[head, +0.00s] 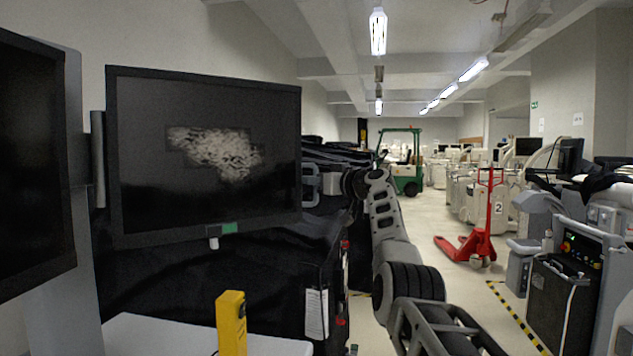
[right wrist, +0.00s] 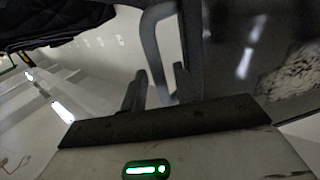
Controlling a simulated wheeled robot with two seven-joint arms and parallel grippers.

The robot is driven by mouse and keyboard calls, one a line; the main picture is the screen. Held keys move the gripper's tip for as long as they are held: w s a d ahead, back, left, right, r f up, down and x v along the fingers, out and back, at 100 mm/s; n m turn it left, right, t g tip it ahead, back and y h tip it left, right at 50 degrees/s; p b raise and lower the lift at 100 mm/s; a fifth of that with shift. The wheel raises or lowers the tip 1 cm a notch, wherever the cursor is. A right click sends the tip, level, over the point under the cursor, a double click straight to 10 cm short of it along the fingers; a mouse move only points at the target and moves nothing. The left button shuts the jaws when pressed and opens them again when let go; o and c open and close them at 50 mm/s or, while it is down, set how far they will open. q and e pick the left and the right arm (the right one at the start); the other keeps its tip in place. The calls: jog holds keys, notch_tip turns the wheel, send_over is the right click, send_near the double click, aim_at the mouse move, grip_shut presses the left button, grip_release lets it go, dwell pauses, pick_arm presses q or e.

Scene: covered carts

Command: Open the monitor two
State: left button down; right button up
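A second dark monitor (head: 30,165) is cut off by the left edge. My right gripper (head: 310,185) is beside the right edge of the middle monitor. In the right wrist view, its grey fingers (right wrist: 152,70) are close to the dark screen side at the right. My left gripper is not in view.
A black-covered cart (head: 270,275) stands behind and below the monitor. A yellow device (head: 231,322) is on a white surface in front. A red pallet truck (head: 478,235), a green forklift (head: 405,175) and grey machines stand at the right. Open floor lies between.

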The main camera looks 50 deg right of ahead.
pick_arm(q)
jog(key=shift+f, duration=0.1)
pick_arm(e)
jog(key=shift+f, duration=0.1)
